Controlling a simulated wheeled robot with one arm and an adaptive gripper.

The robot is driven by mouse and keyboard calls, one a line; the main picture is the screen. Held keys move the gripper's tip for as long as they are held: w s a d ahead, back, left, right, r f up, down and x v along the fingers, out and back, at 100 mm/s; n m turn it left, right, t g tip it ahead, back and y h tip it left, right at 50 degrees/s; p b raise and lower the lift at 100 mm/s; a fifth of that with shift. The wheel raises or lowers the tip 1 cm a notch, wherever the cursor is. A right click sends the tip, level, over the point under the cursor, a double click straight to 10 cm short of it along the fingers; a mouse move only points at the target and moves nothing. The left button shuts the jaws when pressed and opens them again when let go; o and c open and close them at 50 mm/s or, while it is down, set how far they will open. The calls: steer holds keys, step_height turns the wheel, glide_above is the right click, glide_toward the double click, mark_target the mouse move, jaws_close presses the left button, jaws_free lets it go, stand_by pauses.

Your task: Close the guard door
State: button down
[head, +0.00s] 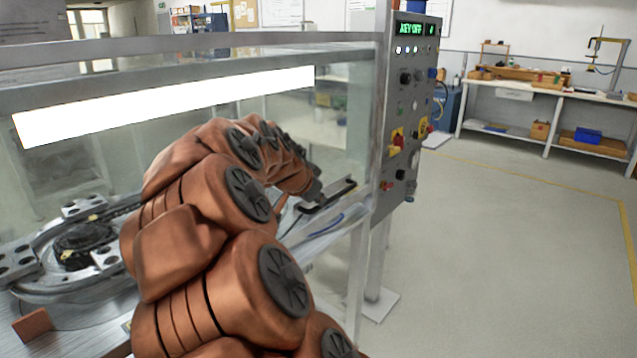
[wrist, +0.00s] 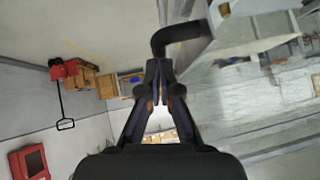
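The guard door (head: 338,130) is a clear panel in a grey metal frame on the front of the machine enclosure. Its dark bar handle (head: 338,193) is low at the right, near the control panel; the handle (wrist: 185,36) also shows in the wrist view. My gripper (head: 316,196) is at the handle, partly hidden by my arm in the head view. In the wrist view my gripper's fingertips (wrist: 160,66) are close together, and the handle's bent end runs in at them. Its exact contact is hidden. I cannot tell how far the door stands open.
A control panel (head: 408,110) reading KEY OFF stands right of the door. Inside the enclosure is a round metal fixture (head: 85,245). A workbench (head: 545,90) stands along the back wall. The floor (head: 500,240) at right is clear, with a yellow line.

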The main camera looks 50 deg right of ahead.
steer(key=b, duration=0.3)
glide_toward(318, 226)
step_height(318, 226, down, 3)
steer(key=s+d, duration=0.2)
steer(key=s, duration=0.1)
steer(key=shift+d+f, duration=0.1)
steer(key=shift+f, duration=0.15)
steer(key=s+a+r, duration=0.1)
steer(key=a+r, duration=0.2)
steer(key=r, duration=0.3)
steer(key=a+r+p, duration=0.1)
steer(key=a+r, duration=0.3)
steer(key=r, duration=0.2)
steer(key=shift+s, duration=0.35)
steer(key=shift+a, duration=0.1)
